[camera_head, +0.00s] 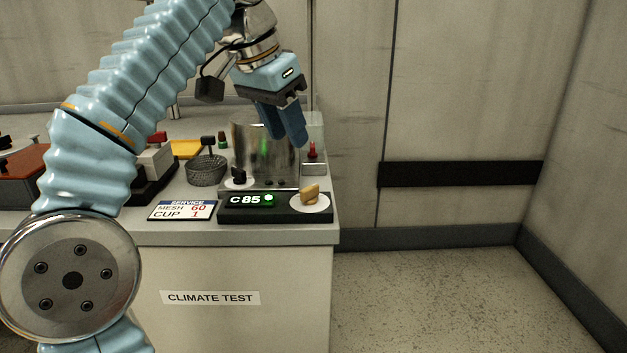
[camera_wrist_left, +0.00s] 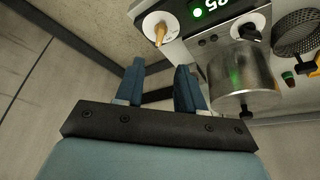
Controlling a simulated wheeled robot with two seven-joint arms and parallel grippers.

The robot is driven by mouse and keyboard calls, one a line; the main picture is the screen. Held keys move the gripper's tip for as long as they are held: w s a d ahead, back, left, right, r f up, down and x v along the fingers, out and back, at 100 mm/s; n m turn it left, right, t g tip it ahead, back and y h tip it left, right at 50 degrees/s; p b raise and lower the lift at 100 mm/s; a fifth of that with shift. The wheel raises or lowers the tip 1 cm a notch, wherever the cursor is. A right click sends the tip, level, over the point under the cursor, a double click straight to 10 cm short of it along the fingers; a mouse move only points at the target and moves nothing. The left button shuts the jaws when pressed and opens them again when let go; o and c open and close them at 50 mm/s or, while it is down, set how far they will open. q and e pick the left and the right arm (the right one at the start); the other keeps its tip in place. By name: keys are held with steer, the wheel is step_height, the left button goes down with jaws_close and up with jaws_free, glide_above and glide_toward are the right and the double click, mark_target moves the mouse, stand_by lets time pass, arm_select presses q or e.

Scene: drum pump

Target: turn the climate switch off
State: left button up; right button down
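A black knob (camera_head: 239,176) on another white dial stands behind the panel, also in the wrist view (camera_wrist_left: 249,32). No label tells which knob is the climate switch. My left gripper (camera_head: 283,135) is above and behind the tan knob, near the metal cylinder, fingers apart and empty (camera_wrist_left: 160,80). My right gripper is out of view.
A shiny metal cylinder (camera_head: 265,150) stands behind the panel. The counter (camera_head: 250,300) is labelled "CLIMATE TEST". Open floor lies to its right.

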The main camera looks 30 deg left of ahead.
mark_target(309, 187)
arm_select(q)
steer(key=b+x, duration=0.3)
steer(key=x, duration=0.9)
steer(key=shift+b, duration=0.3)
jaws_close()
